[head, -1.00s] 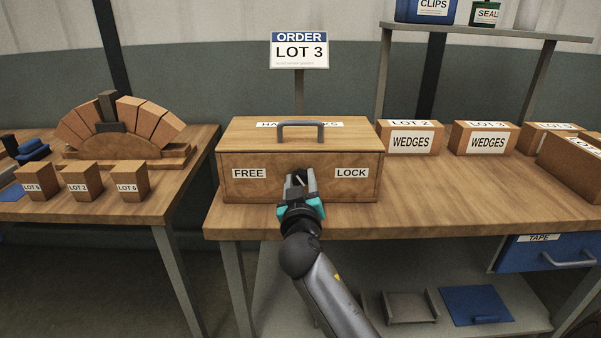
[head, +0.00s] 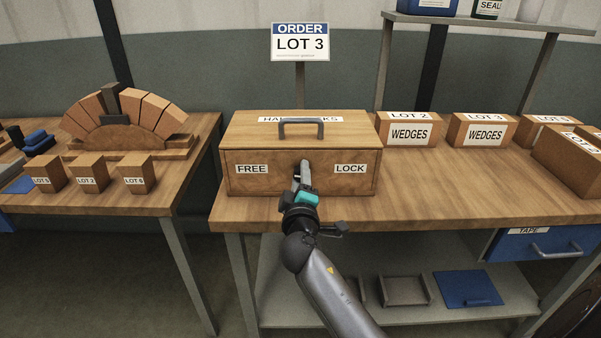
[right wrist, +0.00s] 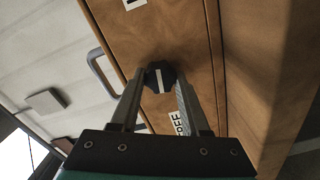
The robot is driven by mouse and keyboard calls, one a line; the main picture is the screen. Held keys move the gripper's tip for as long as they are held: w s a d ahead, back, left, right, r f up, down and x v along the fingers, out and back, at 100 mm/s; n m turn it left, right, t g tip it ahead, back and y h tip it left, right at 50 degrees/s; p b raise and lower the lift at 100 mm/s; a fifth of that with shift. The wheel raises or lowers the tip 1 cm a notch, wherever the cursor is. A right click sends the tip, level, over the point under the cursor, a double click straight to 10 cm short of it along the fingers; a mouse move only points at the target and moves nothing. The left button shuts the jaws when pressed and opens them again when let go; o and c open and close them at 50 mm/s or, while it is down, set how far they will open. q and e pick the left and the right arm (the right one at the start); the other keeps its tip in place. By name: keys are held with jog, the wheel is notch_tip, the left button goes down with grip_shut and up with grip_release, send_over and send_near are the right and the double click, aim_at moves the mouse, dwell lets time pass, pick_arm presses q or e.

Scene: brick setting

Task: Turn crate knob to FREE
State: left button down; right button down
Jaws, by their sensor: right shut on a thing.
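The wooden crate (head: 225,180) stands on the bench with its lid down and a grey handle (head: 301,121) on top. Its front has a FREE label (head: 252,169) at left and a LOCK label (head: 350,169) at right. The dark knob (right wrist: 160,77) is between them, with a white line lying roughly along the FREE–LOCK direction; I cannot tell which end is the pointer. In the head view the gripper hides most of the knob. My right gripper (head: 302,168) is shut on the knob, one finger on each side. My left gripper is not in view.
An ORDER LOT 3 sign (head: 300,43) stands behind the crate. WEDGES boxes (head: 409,133) sit to the right. A left table (head: 110,205) holds a brick arch (head: 123,138) and small LOT blocks. The bench top (head: 430,190) right of the crate is partly clear.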

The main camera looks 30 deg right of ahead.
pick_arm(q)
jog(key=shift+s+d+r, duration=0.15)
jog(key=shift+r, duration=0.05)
pick_arm(e)
jog(key=shift+n, duration=0.5)
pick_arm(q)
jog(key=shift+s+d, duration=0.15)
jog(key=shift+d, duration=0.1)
pick_arm(e)
jog(key=shift+c, duration=1.9)
grip_release()
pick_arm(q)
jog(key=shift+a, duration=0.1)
pick_arm(e)
jog(key=shift+s+a, duration=0.15)
jog(key=shift+s, duration=0.05)
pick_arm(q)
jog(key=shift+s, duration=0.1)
pick_arm(e)
jog(key=v, duration=1.4)
jog(key=shift+s, duration=0.4)
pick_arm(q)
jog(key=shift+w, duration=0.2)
